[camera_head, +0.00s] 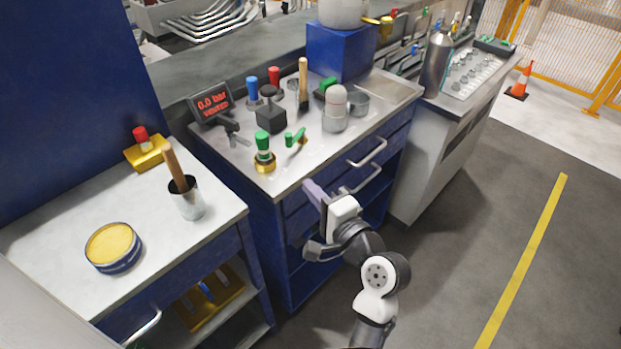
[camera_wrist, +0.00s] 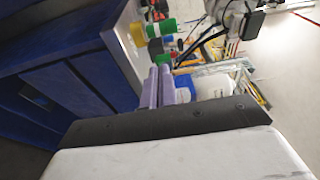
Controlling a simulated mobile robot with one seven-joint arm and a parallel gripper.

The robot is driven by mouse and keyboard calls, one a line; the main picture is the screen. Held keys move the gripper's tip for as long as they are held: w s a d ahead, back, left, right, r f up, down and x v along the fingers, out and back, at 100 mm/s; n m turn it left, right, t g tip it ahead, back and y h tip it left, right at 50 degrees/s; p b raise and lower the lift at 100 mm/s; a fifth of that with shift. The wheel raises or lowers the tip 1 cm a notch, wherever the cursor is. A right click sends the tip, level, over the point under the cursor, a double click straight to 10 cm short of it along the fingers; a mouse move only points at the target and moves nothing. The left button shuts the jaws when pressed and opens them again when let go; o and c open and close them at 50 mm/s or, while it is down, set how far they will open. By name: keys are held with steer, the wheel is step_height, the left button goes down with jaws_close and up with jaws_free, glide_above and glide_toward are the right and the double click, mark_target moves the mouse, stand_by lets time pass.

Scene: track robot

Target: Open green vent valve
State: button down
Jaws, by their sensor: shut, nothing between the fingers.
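A green-capped valve (camera_head: 263,148) with a brass base stands near the front left corner of the middle bench. A green lever handle (camera_head: 297,138) sits just right of it; I cannot tell which one is the vent valve. Green parts (camera_wrist: 153,30) also show beyond the fingertips in the wrist view. My gripper (camera_head: 309,186) is in front of the bench's drawers, just below the worktop edge, apart from both green parts. Its purple fingers are together and empty, and show in the wrist view (camera_wrist: 161,72).
A display (camera_head: 212,103) reads 0.0 bar, vented. Blue (camera_head: 252,88) and red (camera_head: 274,76) handles, a black block (camera_head: 270,115) and a grey-topped cylinder (camera_head: 335,110) stand behind. Drawer handles (camera_head: 367,152) stick out near my arm.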

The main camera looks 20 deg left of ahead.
steer(key=w+d+t+b, duration=0.1)
steer(key=w+d+b, duration=0.35)
steer(key=b, duration=0.25)
steer(key=p, duration=0.2)
glide_toward(291, 142)
steer(key=shift+m+h, duration=0.3)
steer(key=shift+m, duration=0.1)
steer(key=w+a, duration=0.2)
steer(key=w, duration=0.1)
steer(key=w+a, duration=0.1)
steer(key=w, duration=0.1)
steer(key=shift+a+r, duration=0.2)
steer(key=shift+r, duration=0.2)
steer(key=shift+a, duration=0.75)
steer(key=shift+p, duration=0.3)
steer(key=shift+s+a+r+p, duration=0.15)
steer(key=shift+s+a+p, duration=0.2)
steer(key=shift+a+p, duration=0.5)
steer(key=shift+f, duration=0.2)
steer(key=shift+d, duration=0.1)
